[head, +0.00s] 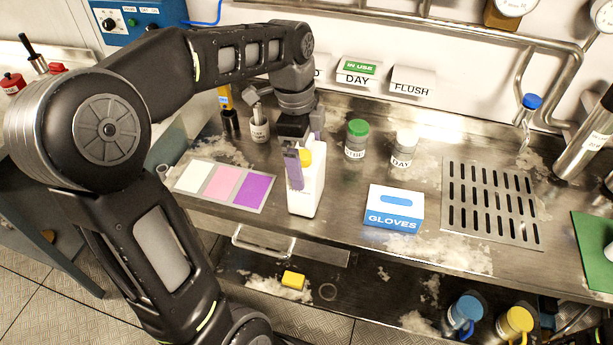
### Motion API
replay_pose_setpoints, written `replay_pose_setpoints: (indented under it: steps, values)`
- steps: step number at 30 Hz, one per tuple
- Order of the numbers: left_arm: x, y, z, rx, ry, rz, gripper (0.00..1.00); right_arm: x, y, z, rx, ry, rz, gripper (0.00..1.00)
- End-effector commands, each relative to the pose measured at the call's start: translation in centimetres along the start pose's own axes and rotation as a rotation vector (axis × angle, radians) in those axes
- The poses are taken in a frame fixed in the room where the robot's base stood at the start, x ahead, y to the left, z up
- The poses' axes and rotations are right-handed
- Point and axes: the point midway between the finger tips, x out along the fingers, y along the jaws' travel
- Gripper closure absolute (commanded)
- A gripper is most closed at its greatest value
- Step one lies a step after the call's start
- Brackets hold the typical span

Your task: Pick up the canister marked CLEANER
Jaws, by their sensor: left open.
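A white canister (308,190) with a yellow cap (305,157) stands upright on the steel counter, right of the colour card. No CLEANER marking shows on the side I see. My left gripper (304,146) is open and reaches down over the canister's top. One purple-grey finger shows in front of the canister's upper left, and the other shows behind the cap. I cannot tell whether either finger touches it. The gripper and wrist hide part of the canister's top. My right gripper is not in view.
The steel counter (340,225) also holds a colour card (222,185), a GLOVES box (394,209), a green-capped jar (356,140), a white-capped jar (404,148) and a slotted drain (492,205). A rail (262,245) runs along the front. A yellow block (293,280) lies below.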

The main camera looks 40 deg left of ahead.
Motion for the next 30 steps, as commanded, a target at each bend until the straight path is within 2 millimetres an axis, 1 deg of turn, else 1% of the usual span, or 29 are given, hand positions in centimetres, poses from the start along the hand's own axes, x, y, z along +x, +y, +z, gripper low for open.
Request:
replay_pose_setpoints:
  steps: [5, 7, 9, 11, 29, 30]
  values:
    - [2.2, -0.1, 0.1, 0.0, -0.001, 0.005, 0.0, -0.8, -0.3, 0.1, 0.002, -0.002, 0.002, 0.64]
    - [3.4, -0.1, 0.1, 0.0, -0.001, 0.004, 0.0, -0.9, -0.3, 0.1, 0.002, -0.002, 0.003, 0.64]
    - [4.2, -0.1, 0.2, -0.001, -0.001, 0.003, 0.0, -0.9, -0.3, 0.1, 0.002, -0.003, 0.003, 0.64]
    - [4.6, -0.2, 0.2, -0.001, 0.0, 0.003, 0.0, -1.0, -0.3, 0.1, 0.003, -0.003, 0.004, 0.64]
    - [4.7, -0.2, 0.1, 0.0, 0.0, 0.0, 0.0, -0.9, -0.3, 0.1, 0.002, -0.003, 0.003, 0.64]
    - [4.7, -0.2, 0.1, 0.0, 0.0, 0.0, 0.02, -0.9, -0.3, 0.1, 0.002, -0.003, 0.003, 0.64]
